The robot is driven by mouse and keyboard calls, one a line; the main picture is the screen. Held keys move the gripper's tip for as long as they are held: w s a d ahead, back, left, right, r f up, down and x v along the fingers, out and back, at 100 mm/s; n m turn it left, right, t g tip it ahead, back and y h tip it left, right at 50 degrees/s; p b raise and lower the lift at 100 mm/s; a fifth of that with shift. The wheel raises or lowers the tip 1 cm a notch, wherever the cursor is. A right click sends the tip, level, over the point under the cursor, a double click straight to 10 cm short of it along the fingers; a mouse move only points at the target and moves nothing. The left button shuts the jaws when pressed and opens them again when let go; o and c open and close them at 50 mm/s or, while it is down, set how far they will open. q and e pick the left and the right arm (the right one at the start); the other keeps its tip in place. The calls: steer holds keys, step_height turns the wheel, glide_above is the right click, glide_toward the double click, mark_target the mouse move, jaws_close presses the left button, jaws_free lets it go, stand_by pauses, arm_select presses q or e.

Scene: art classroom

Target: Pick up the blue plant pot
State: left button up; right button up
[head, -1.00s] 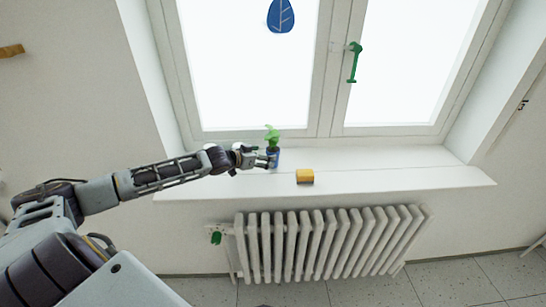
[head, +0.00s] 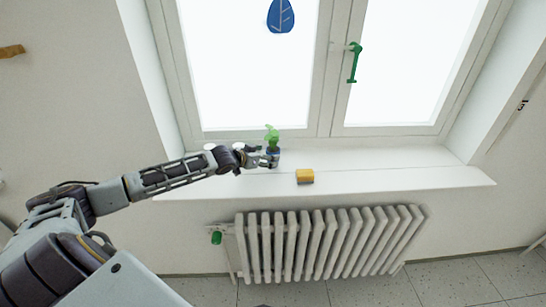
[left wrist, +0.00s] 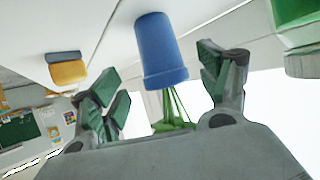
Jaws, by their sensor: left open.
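The blue plant pot (head: 273,152) with a green plant (head: 271,134) stands upright on the white window sill. In the left wrist view, which is upside down, the blue pot (left wrist: 160,48) hangs from the top, its green leaves (left wrist: 172,108) below. My left gripper (head: 266,158) reaches in from the left at the pot and hides part of it. In the wrist view my left gripper (left wrist: 158,75) is open, with one finger on each side of the pot and visible gaps, so it is not clamped. My right gripper is not in view.
A yellow sponge-like block (head: 305,177) lies on the sill (head: 400,180), right of the pot; it also shows in the wrist view (left wrist: 68,72). A green and white container (left wrist: 300,35) is close by. A radiator (head: 330,245) stands below. The sill's right side is clear.

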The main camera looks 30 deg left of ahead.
mark_target(270, 154)
arm_select(q)
steer(key=shift+w, duration=0.15)
steer(key=shift+p+x, duration=0.4)
steer(key=shift+x, duration=2.05)
steer(key=shift+c, duration=0.3)
steer(key=shift+w+a+r, duration=0.1)
steer(key=shift+r, duration=0.05)
steer(key=c, duration=1.2)
